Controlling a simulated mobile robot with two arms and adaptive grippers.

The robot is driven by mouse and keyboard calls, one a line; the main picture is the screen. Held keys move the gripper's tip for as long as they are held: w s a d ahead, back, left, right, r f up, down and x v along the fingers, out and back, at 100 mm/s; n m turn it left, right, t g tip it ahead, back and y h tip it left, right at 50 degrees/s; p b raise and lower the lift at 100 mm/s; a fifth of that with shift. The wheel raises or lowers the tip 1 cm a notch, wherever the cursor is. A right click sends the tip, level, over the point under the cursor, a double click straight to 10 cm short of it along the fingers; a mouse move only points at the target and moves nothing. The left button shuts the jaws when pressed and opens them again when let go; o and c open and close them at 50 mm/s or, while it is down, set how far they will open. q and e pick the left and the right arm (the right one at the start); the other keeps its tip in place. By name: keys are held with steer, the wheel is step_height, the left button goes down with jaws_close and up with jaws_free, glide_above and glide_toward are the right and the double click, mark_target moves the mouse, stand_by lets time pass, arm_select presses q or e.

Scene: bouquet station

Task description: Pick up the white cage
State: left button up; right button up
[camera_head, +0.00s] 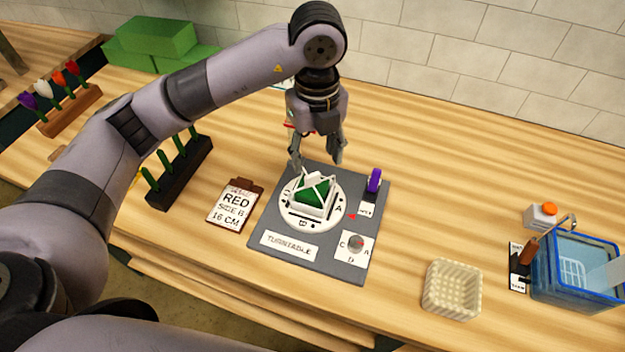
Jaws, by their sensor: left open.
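The white cage (325,187) is a small open frame around a green block (312,194). It sits on the round white disc of the turntable (299,223), which is set in a dark grey board (262,231). My left gripper (318,163) points down just above and behind the cage. Its fingers are apart, with nothing seen between them. I cannot tell whether a fingertip touches the cage. My right gripper is not in view.
A clipboard card (235,204) lies left of the board. A cream basket (452,289) and a blue water tank (575,270) stand farther right. Flower racks (72,110) stand at left.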

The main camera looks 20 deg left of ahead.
mark_target(312, 175)
arm_select(q)
steer(key=f, duration=0.1)
steer(key=f+p, duration=0.1)
steer(key=f, duration=0.1)
steer(key=f+p, duration=0.1)
steer(key=f, duration=0.1)
steer(key=shift+s+a+f, duration=0.25)
steer(key=shift+s+a, duration=0.05)
steer(key=shift+f, duration=0.3)
steer(key=shift+c, duration=0.2)
steer(key=c, duration=1)
steer(key=shift+r, duration=0.1)
